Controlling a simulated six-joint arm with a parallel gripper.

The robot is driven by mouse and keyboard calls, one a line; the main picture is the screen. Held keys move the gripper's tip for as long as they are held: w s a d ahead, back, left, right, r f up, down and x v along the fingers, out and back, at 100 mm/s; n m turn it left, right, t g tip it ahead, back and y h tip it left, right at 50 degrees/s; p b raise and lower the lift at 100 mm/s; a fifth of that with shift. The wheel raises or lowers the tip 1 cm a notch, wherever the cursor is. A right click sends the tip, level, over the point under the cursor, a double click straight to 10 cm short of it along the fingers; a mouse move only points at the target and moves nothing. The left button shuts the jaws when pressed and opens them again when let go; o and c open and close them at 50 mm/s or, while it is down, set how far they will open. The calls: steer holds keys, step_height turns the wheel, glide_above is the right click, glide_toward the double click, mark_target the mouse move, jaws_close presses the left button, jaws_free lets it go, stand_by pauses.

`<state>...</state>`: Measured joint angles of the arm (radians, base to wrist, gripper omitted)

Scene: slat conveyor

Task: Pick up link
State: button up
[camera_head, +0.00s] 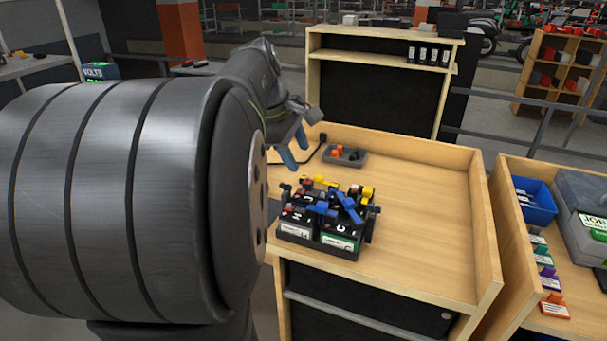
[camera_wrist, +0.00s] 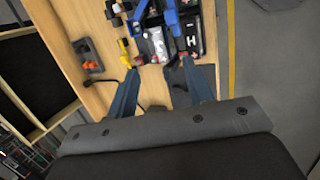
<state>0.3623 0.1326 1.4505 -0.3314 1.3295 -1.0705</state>
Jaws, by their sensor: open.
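My gripper (camera_head: 293,147) hangs open and empty above the back left of the wooden workbench, its two blue fingers pointing down. In the wrist view my gripper (camera_wrist: 159,68) has its fingers apart, with the black bins beyond the tips. A yellow piece (camera_wrist: 125,52) shows near one fingertip. I cannot tell which piece is the link.
A small grey tray (camera_head: 357,162) with orange and dark parts sits behind the bins. The right part of the bench top (camera_head: 430,225) is clear, with a raised wooden edge (camera_head: 482,220) around it. A shelf stands behind. A blue bin (camera_head: 537,203) is on the table at right.

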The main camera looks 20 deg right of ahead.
steer(key=g+y, duration=0.1)
steer(key=y, duration=0.3)
glide_above(320, 176)
steer(key=a, duration=0.1)
step_height(320, 176, down, 6)
step_height(320, 176, down, 12)
steer(key=shift+s+r, duration=0.1)
steer(key=shift+r, duration=0.05)
steer(key=f, duration=0.5)
steer(key=shift+d+f, duration=0.1)
steer(key=shift+d, duration=0.3)
jaws_close()
